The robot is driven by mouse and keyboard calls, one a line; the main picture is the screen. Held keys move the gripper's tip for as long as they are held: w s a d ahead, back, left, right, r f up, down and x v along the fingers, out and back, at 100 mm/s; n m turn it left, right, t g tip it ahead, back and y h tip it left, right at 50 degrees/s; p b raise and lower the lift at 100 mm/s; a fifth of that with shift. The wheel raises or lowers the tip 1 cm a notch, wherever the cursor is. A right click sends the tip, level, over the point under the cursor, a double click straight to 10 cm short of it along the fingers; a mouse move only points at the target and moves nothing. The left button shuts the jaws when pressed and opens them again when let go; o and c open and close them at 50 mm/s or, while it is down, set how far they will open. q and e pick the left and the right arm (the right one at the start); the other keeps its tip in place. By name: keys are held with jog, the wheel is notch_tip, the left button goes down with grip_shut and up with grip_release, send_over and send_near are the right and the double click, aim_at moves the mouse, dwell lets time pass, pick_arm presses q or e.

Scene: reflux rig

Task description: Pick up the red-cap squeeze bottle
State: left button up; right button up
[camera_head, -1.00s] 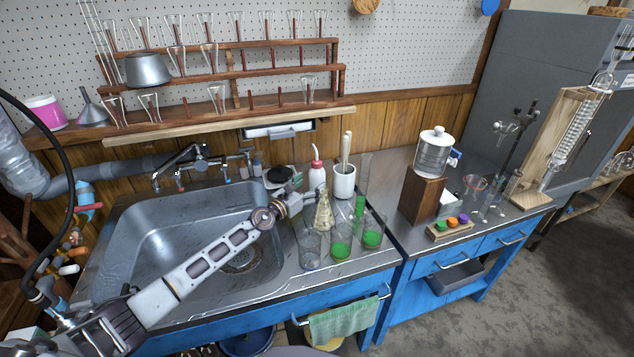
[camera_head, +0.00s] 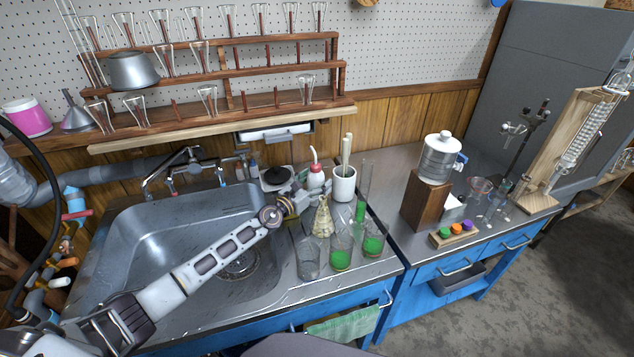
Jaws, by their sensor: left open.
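The red-cap squeeze bottle (camera_head: 316,177) is white with a red cap and a thin bent spout. It stands upright on the counter behind the sink's right side, just left of the white utensil crock (camera_head: 344,184). My left arm reaches across the sink from the lower left. My left gripper (camera_head: 303,192) is open, close to the bottle's lower front. Its fingers are small here, and I cannot tell whether they touch the bottle. The bottle's base is partly hidden by the gripper. My right gripper is not in view.
Glass beakers, two with green liquid (camera_head: 341,258), stand nearer the counter's front. A tall cylinder (camera_head: 363,190) is right of the crock. The sink (camera_head: 150,240) lies open to the left.

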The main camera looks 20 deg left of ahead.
pick_arm(q)
jog(key=shift+c, duration=0.3)
jog(key=shift+r, duration=0.1)
jog(key=c, duration=0.8)
